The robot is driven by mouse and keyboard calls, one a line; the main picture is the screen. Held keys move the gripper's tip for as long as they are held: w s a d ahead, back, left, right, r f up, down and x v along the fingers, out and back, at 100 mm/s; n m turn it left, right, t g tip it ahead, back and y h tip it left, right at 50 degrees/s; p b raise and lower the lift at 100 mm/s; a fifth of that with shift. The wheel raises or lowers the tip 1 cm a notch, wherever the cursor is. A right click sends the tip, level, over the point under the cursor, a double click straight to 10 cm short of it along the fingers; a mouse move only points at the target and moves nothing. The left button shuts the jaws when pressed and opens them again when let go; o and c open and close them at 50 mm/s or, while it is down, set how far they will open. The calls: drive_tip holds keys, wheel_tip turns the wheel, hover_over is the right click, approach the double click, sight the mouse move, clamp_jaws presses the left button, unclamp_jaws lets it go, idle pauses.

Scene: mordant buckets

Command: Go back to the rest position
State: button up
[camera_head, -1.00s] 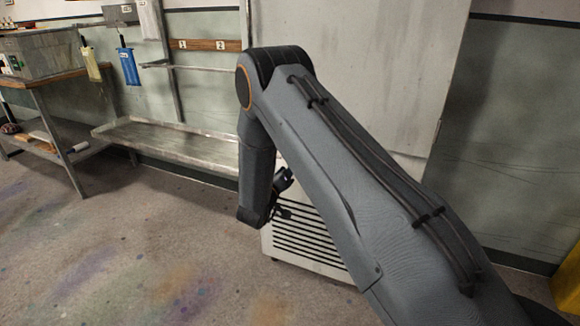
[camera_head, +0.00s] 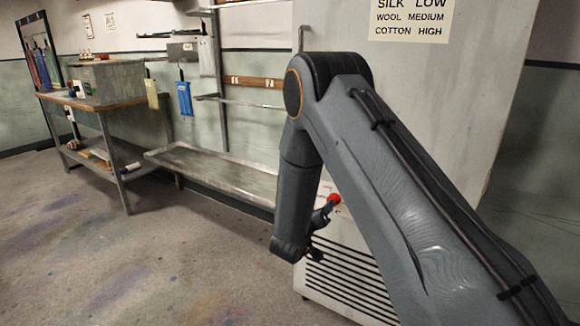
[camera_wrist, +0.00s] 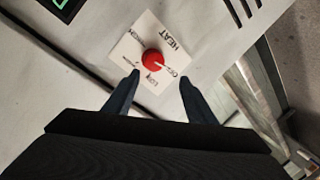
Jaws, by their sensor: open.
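My gripper (camera_wrist: 158,82) is open in the wrist view, its two dark fingers apart. A red round knob (camera_wrist: 152,62) on a white plate (camera_wrist: 133,44) marked HEAT lies just beyond the fingertips, and nothing shows between the fingers. In the head view my arm reaches toward the tall pale cabinet (camera_head: 440,110), and the red knob (camera_head: 335,199) shows beside my wrist. The gripper's fingers are mostly hidden there behind my wrist.
A sign (camera_head: 412,17) reading silk low, wool medium, cotton high is on the cabinet. Left of it stand a low metal bench (camera_head: 215,170) and a workbench (camera_head: 80,101) with a grey box (camera_head: 108,80). The floor (camera_head: 130,250) at the left is clear.

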drive_tip(key=s+a+r+g+y+p, duration=0.1)
drive_tip(key=s+r+g+y+p, duration=0.5)
drive_tip(key=s+r, duration=0.6)
drive_tip(key=s+d+r+g+p, duration=0.1)
drive_tip(key=s+g, duration=0.1)
drive_tip(key=s, duration=0.8)
drive_tip(key=s+d+r+m+g+y, duration=0.1)
drive_tip(key=s+d+r+g, duration=0.1)
drive_tip(key=s, duration=0.8)
drive_tip(key=s+d+r+g+p, duration=0.1)
drive_tip(key=s+g, duration=0.3)
drive_tip(key=s, duration=0.7)
drive_tip(key=shift+d+r+m+p, duration=0.3)
drive_tip(key=shift+d+r+p, duration=0.05)
drive_tip(key=shift+d+r, duration=0.35)
drive_tip(key=shift+c, duration=0.4)
